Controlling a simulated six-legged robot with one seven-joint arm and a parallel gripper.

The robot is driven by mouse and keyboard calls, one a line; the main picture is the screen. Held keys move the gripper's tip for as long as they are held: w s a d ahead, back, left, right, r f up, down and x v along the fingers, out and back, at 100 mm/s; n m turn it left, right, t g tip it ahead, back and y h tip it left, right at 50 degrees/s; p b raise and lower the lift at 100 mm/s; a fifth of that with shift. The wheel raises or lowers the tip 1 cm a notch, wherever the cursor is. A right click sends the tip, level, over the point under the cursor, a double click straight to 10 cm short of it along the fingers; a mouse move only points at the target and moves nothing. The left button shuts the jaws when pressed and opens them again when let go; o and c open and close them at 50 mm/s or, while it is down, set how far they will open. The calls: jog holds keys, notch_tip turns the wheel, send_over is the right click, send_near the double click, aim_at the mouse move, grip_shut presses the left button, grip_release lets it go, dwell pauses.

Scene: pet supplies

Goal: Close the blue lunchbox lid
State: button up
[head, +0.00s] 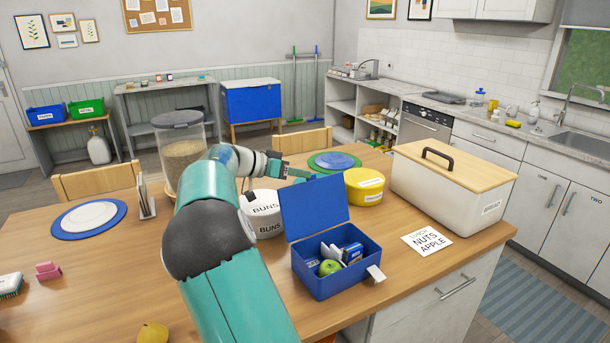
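The blue lunchbox (318,282) stands on the wooden table, right of my arm. Its blue lid (313,207) is open and stands nearly upright along the far edge. Inside the box are a green apple (329,267), a blue-and-white packet (352,253) and some white items. My gripper (304,177) is behind the top edge of the lid in the picture, pointing right. I cannot tell whether it touches the lid. The fingers are small and partly hidden, so their opening is unclear.
A white BUNS tin (262,218) and a yellow tin (364,190) stand near the lid. A large white bin (450,195) with a wooden lid stands to the right. A NUTS APPLE card (427,243) lies right of the lunchbox. A clear canister (181,158) stands left of my arm.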

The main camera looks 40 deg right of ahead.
jog(key=shift+x, duration=1.25)
grip_shut()
